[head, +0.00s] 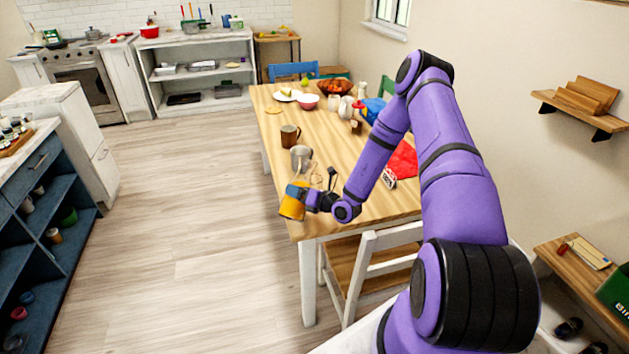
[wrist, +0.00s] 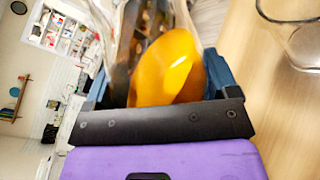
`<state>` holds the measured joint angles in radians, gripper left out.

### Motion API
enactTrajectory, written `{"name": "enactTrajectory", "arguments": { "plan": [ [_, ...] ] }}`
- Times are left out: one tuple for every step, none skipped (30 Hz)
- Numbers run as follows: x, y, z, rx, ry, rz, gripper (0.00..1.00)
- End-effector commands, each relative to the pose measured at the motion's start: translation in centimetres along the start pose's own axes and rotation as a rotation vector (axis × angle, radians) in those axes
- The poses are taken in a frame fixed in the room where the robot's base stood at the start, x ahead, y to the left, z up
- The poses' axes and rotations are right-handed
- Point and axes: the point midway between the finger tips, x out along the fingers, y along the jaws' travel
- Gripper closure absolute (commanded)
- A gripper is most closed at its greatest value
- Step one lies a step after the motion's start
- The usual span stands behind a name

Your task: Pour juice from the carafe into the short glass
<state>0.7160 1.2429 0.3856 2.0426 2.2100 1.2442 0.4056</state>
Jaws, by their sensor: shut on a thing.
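My gripper (head: 306,197) is shut on the clear carafe (head: 292,208), which holds orange juice, at the near left corner of the wooden table. A clear glass (wrist: 297,42), likely the short glass, stands on the table there, apart from the carafe and cut by the picture edge. Clear glass shapes overlap near my gripper in the head view, so I cannot separate the short glass there.
A grey metal cup (head: 300,154) and a brown mug (head: 290,136) stand behind the carafe on the table (head: 316,128). A red cloth (head: 403,160) lies to the right. Bowls and bottles crowd the far end. A white chair (head: 372,262) stands at the near side.

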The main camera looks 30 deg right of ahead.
Motion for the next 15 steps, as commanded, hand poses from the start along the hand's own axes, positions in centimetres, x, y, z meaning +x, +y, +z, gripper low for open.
{"name": "enactTrajectory", "arguments": {
  "plan": [
    [0.0,0.1,0.0,0.029,0.001,0.002,0.90],
    [0.0,0.1,-0.1,0.048,0.003,0.002,0.90],
    [0.0,0.1,-0.2,0.073,0.007,0.002,0.90],
    [0.0,0.1,-0.3,0.093,0.010,0.002,0.90],
    [0.0,0.1,-0.4,0.110,0.012,0.003,0.90],
    [0.0,0.1,-0.6,0.132,0.016,0.003,0.90],
    [0.1,0.1,-0.7,0.148,0.018,0.003,0.90],
    [0.0,0.1,-0.8,0.163,0.019,0.003,0.90],
    [0.0,0.1,-0.9,0.181,0.022,0.003,0.90],
    [0.0,0.1,-0.9,0.195,0.024,0.003,0.90],
    [0.0,0.1,-1.0,0.207,0.025,0.003,0.90],
    [0.0,0.1,-1.1,0.223,0.028,0.002,0.90],
    [0.0,0.1,-1.2,0.235,0.030,0.002,0.90],
    [0.0,0.1,-1.3,0.245,0.031,0.002,0.90],
    [0.0,0.1,-1.3,0.260,0.033,0.002,0.90]
  ]
}}
